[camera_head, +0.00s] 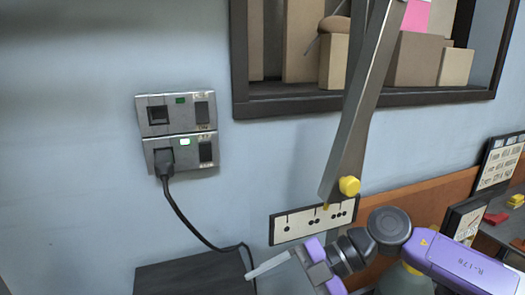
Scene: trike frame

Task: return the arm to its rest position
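My arm (460,265), purple and dark grey, reaches in from the lower right. My gripper (268,264) is at its left end, low in the picture, over the right side of a dark box top. One pale finger points left; the other finger is not clear, so I cannot tell whether it is open or shut. No held object is visible. The gripper is below and left of a dotted plate (285,228) and apart from the wall sockets.
A black plug (165,160) sits in the lower wall socket, beside a lit green light; its cable (190,222) hangs to the dark box (185,277). The upper socket (158,115) is empty. A long grey lever (355,110) with a yellow knob (349,186) stands above my arm.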

